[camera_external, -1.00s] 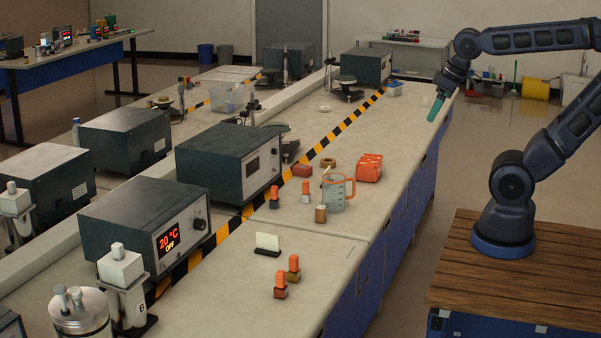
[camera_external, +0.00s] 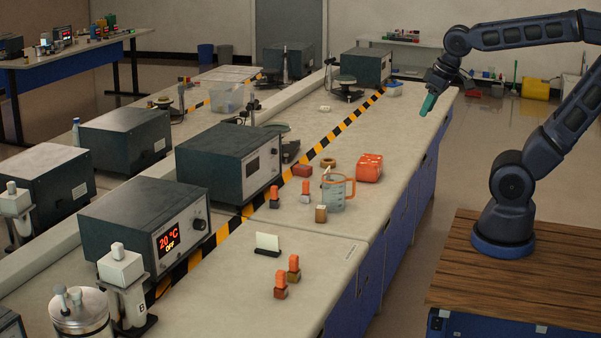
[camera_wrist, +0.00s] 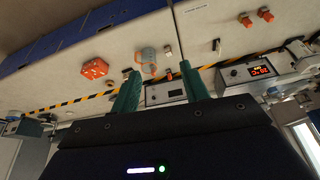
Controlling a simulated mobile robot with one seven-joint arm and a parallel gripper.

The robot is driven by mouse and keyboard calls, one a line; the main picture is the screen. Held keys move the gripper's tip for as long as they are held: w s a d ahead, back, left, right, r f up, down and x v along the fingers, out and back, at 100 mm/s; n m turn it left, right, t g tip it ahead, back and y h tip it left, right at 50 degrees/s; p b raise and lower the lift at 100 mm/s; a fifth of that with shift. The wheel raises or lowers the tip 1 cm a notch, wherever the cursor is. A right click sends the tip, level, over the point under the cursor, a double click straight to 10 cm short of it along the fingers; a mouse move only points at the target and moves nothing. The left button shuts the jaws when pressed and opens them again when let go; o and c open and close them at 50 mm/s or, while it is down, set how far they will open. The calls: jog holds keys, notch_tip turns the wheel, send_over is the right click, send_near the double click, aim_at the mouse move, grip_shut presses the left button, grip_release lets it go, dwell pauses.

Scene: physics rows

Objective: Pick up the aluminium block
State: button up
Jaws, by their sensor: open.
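Several small blocks with orange tops stand on the long bench. The one with a pale silver-grey base, which looks like the aluminium block (camera_external: 305,198), stands left of the glass beaker (camera_external: 337,192). My gripper (camera_external: 427,106) is open and empty, with teal fingers, high over the bench's right edge and well apart from the blocks. The fingers also frame the wrist view (camera_wrist: 160,68).
A dark-based block (camera_external: 274,200), a brown block (camera_external: 321,214) and a red-orange box (camera_external: 369,168) stand near the beaker. Two orange-topped blocks (camera_external: 280,288) (camera_external: 293,268) stand nearer, by a card holder (camera_external: 268,245). Dark instrument boxes (camera_external: 230,165) line the left side, behind striped tape.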

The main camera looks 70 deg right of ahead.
jog(key=w+d+f+m+g+h, duration=0.1)
jog(key=w+d+m, duration=0.1)
jog(key=w, duration=0.4)
jog(key=w+d+f+m+h, duration=0.1)
jog(key=w+m, duration=0.2)
jog(key=w, duration=0.4)
jog(key=m+g+h, duration=0.2)
jog(key=m+h, duration=0.1)
jog(key=m, duration=0.7)
send_over(305, 182)
jog(key=a, duration=0.4)
notch_tip(305, 182, down, 25)
jog(key=shift+s+x, duration=0.2)
jog(key=shift+x, duration=1.5)
jog(key=shift+s+x, duration=0.2)
jog(key=shift+x, duration=1.5)
jog(key=shift+s+x, duration=0.2)
jog(key=shift+x, duration=1.45)
jog(key=shift+d, duration=0.1)
grip_shut()
